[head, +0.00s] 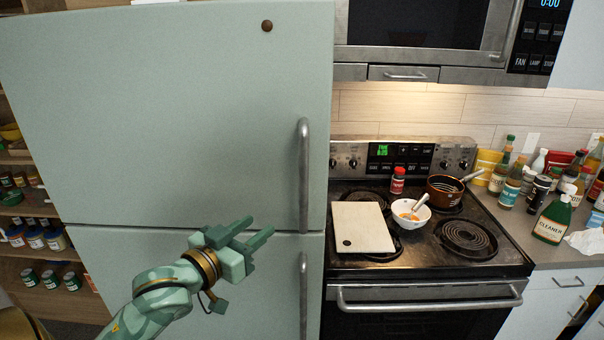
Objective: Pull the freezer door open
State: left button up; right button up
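The pale green freezer door (170,110) is the upper door of the fridge on the left and looks closed. Its vertical grey bar handle (304,175) runs along the door's right edge. The lower fridge door (275,300) has a similar handle (303,295) below it. My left gripper (258,228) is in front of the seam between the two doors, left of the freezer handle's lower end and apart from it. Its two fingers are spread and point right, with nothing between them. My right gripper is not in view.
A coil stove (350,268) stands right of the fridge, with a cutting board (362,227), a white bowl (411,213) and a brown pot (444,190) on it. Several bottles crowd the right counter (560,254). Shelves with cans (50,280) stand at the left.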

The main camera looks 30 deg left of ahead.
aim_at(301, 184)
pick_arm(q)
jog(key=shift+t, duration=0.3)
jog(key=w+r, duration=0.1)
jog(key=w, duration=0.4)
jog(key=w+d+r, duration=0.1)
jog(key=w, duration=0.4)
jog(key=w+r, duration=0.1)
jog(key=w, duration=0.4)
jog(key=shift+w+d+r+b, duration=0.15)
jog(key=shift+w+d+b, duration=0.1)
jog(key=shift+d+b, duration=0.15)
jog(key=shift+c, duration=0.3)
jog(key=shift+s, duration=0.1)
grip_shut()
